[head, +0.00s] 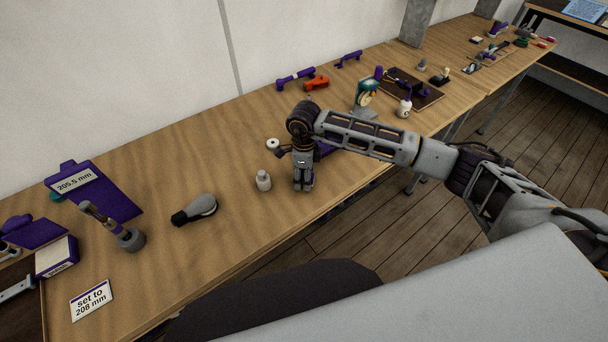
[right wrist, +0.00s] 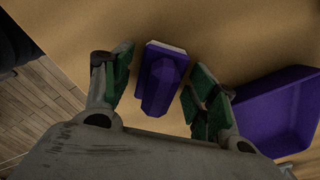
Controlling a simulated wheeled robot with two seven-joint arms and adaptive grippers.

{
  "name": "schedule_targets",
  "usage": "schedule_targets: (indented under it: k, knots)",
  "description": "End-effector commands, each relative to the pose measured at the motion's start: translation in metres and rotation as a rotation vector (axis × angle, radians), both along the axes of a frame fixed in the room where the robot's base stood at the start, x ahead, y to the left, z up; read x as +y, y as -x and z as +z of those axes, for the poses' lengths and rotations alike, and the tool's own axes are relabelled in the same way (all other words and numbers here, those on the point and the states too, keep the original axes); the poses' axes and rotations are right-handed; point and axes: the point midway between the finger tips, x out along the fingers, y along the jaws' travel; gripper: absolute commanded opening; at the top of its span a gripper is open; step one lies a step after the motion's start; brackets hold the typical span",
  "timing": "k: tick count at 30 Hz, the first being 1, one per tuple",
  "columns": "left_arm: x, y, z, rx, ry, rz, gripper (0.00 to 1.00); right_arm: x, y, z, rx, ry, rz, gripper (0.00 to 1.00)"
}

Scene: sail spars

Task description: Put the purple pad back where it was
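The purple pad (right wrist: 163,78) lies on the wooden table in the right wrist view, with a raised purple grip on top and a pale strip at its far edge. My right gripper (right wrist: 162,90) is open, with one green-padded finger on each side of the pad and a gap visible on both sides. In the head view my right gripper (head: 303,187) points down near the table's front edge and hides the pad. A purple tray (right wrist: 277,108) stands to the right of the gripper in the wrist view; its inside looks empty. My left gripper is not in view.
Left of the gripper lies a grey-and-black tool (head: 197,209).

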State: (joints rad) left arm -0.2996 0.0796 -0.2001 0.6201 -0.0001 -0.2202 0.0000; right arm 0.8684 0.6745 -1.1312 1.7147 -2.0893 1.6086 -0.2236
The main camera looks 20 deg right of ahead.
Motion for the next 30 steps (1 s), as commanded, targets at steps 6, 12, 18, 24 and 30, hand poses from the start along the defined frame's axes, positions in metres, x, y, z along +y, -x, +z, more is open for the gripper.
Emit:
schedule_targets:
  k: [6,12,18,24,30]
  knots:
    - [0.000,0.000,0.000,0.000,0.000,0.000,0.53,0.000,0.000,0.000,0.000,0.000,0.000,0.61]
    - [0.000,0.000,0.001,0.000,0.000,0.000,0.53,0.000,0.000,0.001,0.000,0.000,0.000,0.61]
    - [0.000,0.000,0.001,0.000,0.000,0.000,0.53,0.000,-0.001,0.011,-0.004,-0.001,0.000,0.61]
    - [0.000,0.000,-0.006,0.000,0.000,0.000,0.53,-0.001,-0.002,0.036,-0.004,0.000,0.000,0.61]
    - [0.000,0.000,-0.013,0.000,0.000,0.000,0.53,0.000,-0.002,0.066,-0.004,-0.001,0.000,0.61]
